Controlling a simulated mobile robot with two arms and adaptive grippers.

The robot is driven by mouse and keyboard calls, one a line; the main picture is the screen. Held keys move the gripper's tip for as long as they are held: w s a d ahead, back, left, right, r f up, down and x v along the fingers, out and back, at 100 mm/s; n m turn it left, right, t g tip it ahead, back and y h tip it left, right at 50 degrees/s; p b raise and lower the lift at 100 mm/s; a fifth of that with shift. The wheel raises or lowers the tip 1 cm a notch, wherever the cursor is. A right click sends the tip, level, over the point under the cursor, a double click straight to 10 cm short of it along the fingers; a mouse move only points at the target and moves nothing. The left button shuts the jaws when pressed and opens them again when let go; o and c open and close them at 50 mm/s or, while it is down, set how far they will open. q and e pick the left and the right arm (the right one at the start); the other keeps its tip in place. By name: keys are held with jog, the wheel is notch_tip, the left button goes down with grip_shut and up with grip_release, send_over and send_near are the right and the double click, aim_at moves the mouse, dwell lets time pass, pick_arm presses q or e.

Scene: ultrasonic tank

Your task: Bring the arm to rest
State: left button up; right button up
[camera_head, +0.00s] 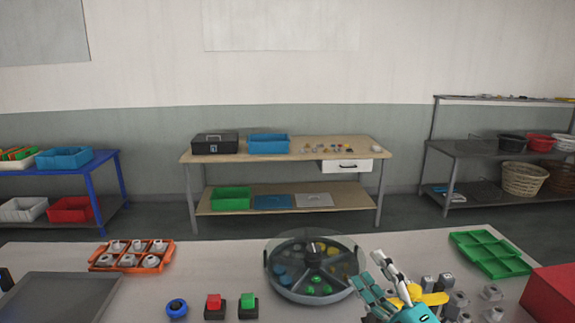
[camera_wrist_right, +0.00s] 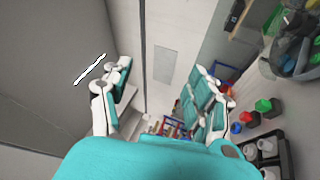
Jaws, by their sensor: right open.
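My right gripper (camera_head: 379,268) is raised over the near table at the right of the round divided container, with its teal and white fingers spread apart. In the right wrist view, the gripper (camera_wrist_right: 165,82) shows its two fingers wide apart with nothing held between them. A yellow piece (camera_head: 432,299) shows beside and partly behind the gripper in the head view; I cannot tell what it is. My left gripper is not in view.
The near table holds the round container (camera_head: 274,282), an orange tray of grey parts (camera_head: 103,268), red (camera_head: 214,301) and green (camera_head: 248,301) buttons, a blue round knob (camera_head: 177,308), loose grey fittings (camera_head: 461,299), a green tray (camera_head: 487,251) and a red box (camera_head: 552,291).

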jog(key=s+d+f+m+g+h, duration=0.3)
jog(key=d+f+m+h, duration=0.15)
jog(key=f+m, duration=0.3)
jog(key=s+d+f+m+g+h, duration=0.2)
jog(key=s+d+f+m+h, duration=0.1)
jog(key=f+m+h, duration=0.5)
jog(key=s+a+f+m+g+y, duration=0.1)
jog(key=s+f+m+g, duration=0.1)
jog(key=s+f+g, duration=0.6)
jog(key=s+a+f+m+g+y, duration=0.1)
jog(key=s+f+m+g+y, duration=0.15)
jog(key=s+f, duration=0.7)
jog(key=s+f+g+b, duration=0.1)
jog(key=s+f+b, duration=0.15)
jog(key=f, duration=1.25)
jog(key=s+f+g+b, duration=0.1)
jog(key=s+f, duration=0.2)
jog(key=f, duration=1.2)
jog(key=s+d+f+b, duration=0.2)
jog(key=s+f, duration=1.3)
jog(key=f, duration=0.1)
jog(key=shift+s+d+g+h, duration=0.35)
jog(key=shift+d+g+h, duration=0.05)
jog(key=shift+g, duration=0.05)
